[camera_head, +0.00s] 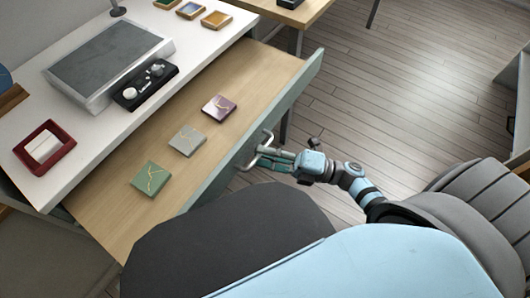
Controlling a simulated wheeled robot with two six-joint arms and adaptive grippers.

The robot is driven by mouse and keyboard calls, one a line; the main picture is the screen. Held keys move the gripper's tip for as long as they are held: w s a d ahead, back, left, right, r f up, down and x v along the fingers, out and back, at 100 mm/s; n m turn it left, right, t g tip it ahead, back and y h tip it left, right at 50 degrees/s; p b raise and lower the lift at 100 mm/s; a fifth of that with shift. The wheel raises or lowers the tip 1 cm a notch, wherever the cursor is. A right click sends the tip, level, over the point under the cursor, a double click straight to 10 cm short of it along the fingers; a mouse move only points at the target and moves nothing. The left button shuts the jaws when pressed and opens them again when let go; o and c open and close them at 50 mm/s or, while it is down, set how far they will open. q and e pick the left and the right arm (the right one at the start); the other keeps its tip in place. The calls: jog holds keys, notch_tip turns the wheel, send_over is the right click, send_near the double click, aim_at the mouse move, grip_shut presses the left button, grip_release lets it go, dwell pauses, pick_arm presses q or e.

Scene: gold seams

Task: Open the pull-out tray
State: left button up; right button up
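The pull-out tray (232,131) is drawn well out from under the white tabletop and shows a wide wooden floor with a grey-green front. Three square tiles with gold seams lie in it: a green one (151,179), a grey one (188,140) and a purple one (219,108). A metal bar handle (267,138) is on the tray front. My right gripper (269,158) is at this handle, its fingers closed around the bar; the fingertips are partly hard to make out. My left gripper is not in view.
The white table (42,185) carries a grey slab (110,62), a black tray of small items (145,84) and a red box (44,147). Small colored dishes sit at its back. Another wooden table (300,12) stands behind. Open plank floor (400,90) lies to the right.

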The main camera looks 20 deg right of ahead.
jog(key=v, duration=1.2)
jog(key=shift+w, duration=0.1)
